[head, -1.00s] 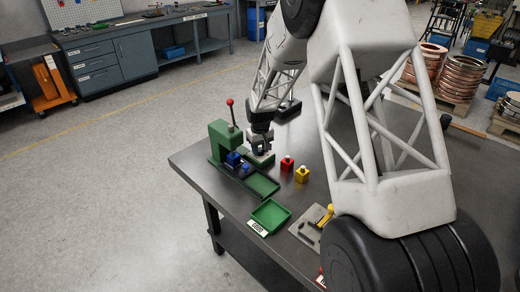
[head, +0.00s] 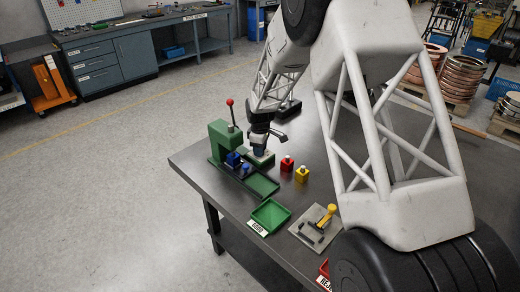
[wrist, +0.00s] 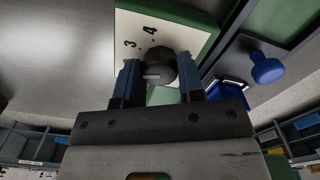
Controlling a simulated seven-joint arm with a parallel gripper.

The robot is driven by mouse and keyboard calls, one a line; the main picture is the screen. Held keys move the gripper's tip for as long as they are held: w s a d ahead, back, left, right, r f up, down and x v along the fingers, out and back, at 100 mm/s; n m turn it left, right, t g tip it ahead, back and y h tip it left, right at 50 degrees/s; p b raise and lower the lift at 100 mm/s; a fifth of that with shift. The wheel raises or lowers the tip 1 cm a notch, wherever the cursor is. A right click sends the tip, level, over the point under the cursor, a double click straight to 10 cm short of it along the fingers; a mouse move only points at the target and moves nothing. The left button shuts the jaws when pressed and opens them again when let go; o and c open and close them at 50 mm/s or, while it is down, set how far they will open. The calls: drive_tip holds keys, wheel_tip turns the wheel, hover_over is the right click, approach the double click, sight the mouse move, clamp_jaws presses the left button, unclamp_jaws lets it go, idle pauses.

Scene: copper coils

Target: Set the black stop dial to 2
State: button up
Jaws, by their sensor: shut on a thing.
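The black stop dial (wrist: 161,64) is a round knob on a white scale plate (wrist: 140,22) with a green border. The figures 3 and 4 show on the plate; the rest of the scale is hidden. A short pale mark (wrist: 152,76) shows on the dial, on the side toward my gripper's palm. My gripper (wrist: 158,72) is shut on the dial, one finger on each side. In the head view my gripper (head: 260,148) is at the green press (head: 220,140), over its right side, and the dial is hidden there.
A blue block (head: 233,158) and a blue knob (wrist: 267,67) are close by. Red (head: 286,165) and yellow (head: 302,174) blocks stand to the right. A green tray (head: 270,213) and a plate with a yellow-handled clamp (head: 328,212) lie nearer the front.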

idle(0.3)
drive_tip(key=o, duration=0.9)
drive_tip(key=shift+r, duration=0.15)
drive_tip(key=shift+r, duration=3.75)
drive_tip(key=shift+r, duration=0.15)
